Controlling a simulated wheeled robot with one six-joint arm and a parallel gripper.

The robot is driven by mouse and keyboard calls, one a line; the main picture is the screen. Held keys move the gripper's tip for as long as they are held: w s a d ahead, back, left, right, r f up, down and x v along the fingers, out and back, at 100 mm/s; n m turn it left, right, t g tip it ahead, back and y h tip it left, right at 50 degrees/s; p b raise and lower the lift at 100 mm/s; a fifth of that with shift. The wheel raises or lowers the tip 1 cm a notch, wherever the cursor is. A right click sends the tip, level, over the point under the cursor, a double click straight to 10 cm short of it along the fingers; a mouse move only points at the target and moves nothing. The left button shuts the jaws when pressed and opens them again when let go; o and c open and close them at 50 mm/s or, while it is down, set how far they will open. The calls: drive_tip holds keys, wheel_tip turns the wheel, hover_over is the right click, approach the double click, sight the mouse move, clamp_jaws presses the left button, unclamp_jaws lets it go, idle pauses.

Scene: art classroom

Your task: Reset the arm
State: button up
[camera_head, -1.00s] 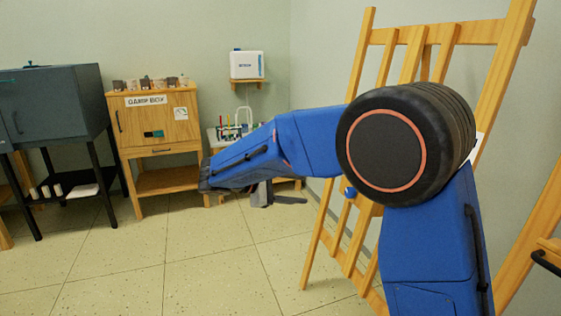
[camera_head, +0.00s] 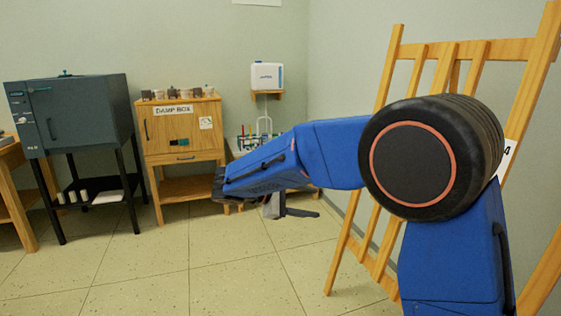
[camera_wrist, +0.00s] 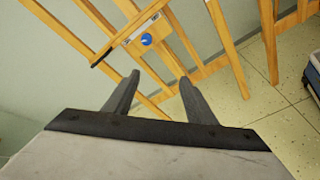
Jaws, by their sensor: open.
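My arm is blue with a large black joint and stretches toward the left in the head view. My gripper (camera_head: 290,208) is partly hidden behind the arm there, low in front of the back wall furniture. In the wrist view my gripper (camera_wrist: 158,85) shows two grey fingers spread apart with nothing between them. Beyond the fingers is a wooden easel (camera_wrist: 225,45) with a blue knob (camera_wrist: 146,39). The fingers appear apart from the easel.
The easel (camera_head: 392,70) stands close behind my arm at the right. A damp box cabinet (camera_head: 182,135) and a dark kiln (camera_head: 85,110) on a black stand are along the back wall. A white dispenser (camera_head: 266,75) sits on a wall shelf. The tiled floor (camera_head: 190,270) at left is clear.

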drive_tip(key=s+d+f+m+g+y, duration=0.1)
drive_tip(key=s+d+m+g+y, duration=0.4)
drive_tip(key=s+d, duration=1.2)
drive_tip(key=s+d+f+m+t+y, duration=0.1)
drive_tip(key=s+f+m+t+y, duration=0.1)
drive_tip(key=s, duration=0.7)
drive_tip(key=s+d+f+m+t+y, duration=0.2)
drive_tip(key=s+f+m+y, duration=0.2)
drive_tip(key=s, duration=0.6)
drive_tip(key=shift+d+f+m+y, duration=0.25)
drive_tip(key=shift+m+y, duration=0.55)
drive_tip(key=shift+m, duration=0.3)
